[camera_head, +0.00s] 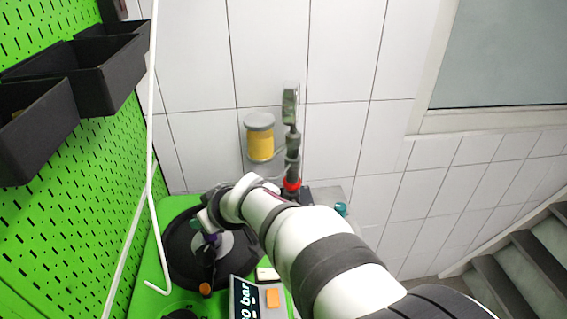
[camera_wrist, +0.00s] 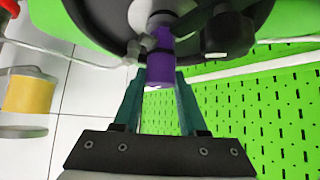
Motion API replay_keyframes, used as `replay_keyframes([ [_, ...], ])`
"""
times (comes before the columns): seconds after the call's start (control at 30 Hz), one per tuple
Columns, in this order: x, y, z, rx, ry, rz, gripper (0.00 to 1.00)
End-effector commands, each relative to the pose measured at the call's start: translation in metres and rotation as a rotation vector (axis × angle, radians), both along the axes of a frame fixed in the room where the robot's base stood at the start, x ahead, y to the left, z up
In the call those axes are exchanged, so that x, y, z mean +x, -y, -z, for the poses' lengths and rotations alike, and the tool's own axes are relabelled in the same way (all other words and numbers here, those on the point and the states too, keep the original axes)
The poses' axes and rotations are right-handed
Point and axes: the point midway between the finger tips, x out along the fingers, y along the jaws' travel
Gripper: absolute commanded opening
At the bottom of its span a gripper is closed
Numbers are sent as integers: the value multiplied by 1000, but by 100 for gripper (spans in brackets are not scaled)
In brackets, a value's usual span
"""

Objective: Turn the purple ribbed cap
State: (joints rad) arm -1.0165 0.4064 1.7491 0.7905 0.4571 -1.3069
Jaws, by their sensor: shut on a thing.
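The purple ribbed cap (camera_wrist: 159,62) is in the upper middle of the wrist view, at the edge of the black round part (camera_wrist: 95,15). My gripper (camera_wrist: 160,80) has its two teal fingers on either side of the cap and is shut on it. In the head view a small bit of the purple cap (camera_head: 211,239) shows beside the grey centre of the black round part (camera_head: 180,258). My arm and wrist hide most of the gripper and the cap there.
A display box (camera_head: 243,300) reading "0 bar" and an orange button stand in front. A yellow container (camera_head: 260,140) is on the tiled wall. Black bins (camera_head: 108,65) hang on the green pegboard (camera_head: 75,190) at left. A white pipe (camera_head: 151,120) runs down near it. Stairs (camera_head: 525,260) lie at right.

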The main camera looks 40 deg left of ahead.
Motion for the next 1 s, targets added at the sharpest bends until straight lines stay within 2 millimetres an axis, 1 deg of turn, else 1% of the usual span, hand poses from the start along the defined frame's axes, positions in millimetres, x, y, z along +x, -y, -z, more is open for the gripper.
replay_keyframes([
  [0.07,0,0,-1,1,0,0,0],
  [0.1,0,0,-1,1,0,0,48],
  [0.23,0,0,0,1,0,0,72],
  [0.53,0,1,-1,1,1,-1,72],
  [0.63,0,8,-10,4,2,0,72],
  [0.77,-3,31,-34,6,3,1,72],
  [0.9,-6,64,-67,6,3,3,72],
  [1.0,-8,84,-87,6,3,3,72],
])
